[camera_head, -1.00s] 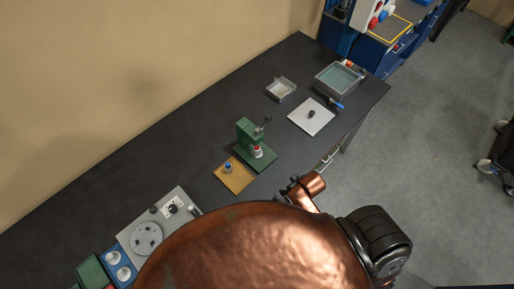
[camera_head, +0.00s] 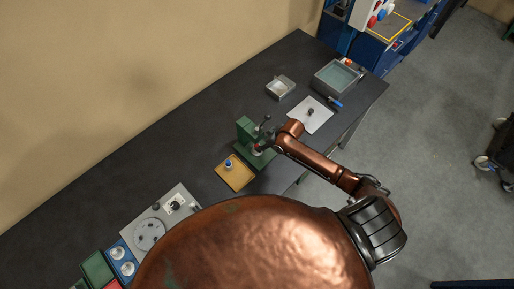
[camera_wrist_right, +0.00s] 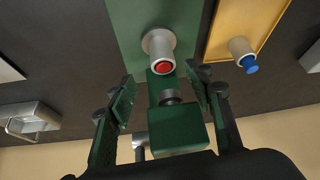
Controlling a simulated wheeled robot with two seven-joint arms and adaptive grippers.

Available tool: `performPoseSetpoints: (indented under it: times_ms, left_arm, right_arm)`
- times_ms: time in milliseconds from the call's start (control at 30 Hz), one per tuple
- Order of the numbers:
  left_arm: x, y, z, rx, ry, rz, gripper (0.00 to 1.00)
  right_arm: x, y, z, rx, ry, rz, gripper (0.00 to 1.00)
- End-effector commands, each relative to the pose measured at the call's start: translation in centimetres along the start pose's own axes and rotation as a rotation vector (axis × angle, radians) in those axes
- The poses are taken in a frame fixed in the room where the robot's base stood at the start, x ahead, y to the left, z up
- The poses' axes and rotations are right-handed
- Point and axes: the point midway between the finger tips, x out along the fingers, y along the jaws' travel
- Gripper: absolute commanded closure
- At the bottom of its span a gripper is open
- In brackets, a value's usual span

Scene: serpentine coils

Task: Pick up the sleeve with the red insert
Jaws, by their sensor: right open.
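The sleeve with the red insert (camera_wrist_right: 158,46) is a short grey cylinder with a red end. It stands on the base of the green press (camera_wrist_right: 132,22), below the ram (camera_wrist_right: 170,97). In the head view the press (camera_head: 245,130) is near the middle of the bench, and my right gripper (camera_head: 265,146) is beside it, largely covering the sleeve. In the right wrist view my right gripper (camera_wrist_right: 160,76) is open, its fingers spread to either side of the press head. The sleeve lies ahead of the fingertips, apart from them. My left gripper is out of view.
A sleeve with a blue insert (camera_head: 228,163) stands on a yellow plate (camera_head: 238,180) beside the press. A disc fixture (camera_head: 165,213) sits front left.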

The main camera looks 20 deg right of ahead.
Motion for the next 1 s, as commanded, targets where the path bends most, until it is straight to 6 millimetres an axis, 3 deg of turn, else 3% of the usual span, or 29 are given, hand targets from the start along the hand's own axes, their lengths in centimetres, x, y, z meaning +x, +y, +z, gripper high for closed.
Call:
performPoseSetpoints:
  times_ms: [500, 833, 1000]
  left_arm:
    - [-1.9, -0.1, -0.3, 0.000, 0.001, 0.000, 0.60]
    - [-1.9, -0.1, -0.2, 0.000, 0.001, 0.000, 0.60]
    - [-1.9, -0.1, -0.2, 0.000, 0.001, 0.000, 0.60]
  right_arm:
    - [5.6, -0.5, -0.7, 0.002, 0.000, 0.001, 0.53]
    - [6.1, -0.5, -0.7, 0.000, 0.001, 0.001, 0.54]
    - [6.1, -0.5, -0.7, 0.000, 0.000, 0.001, 0.65]
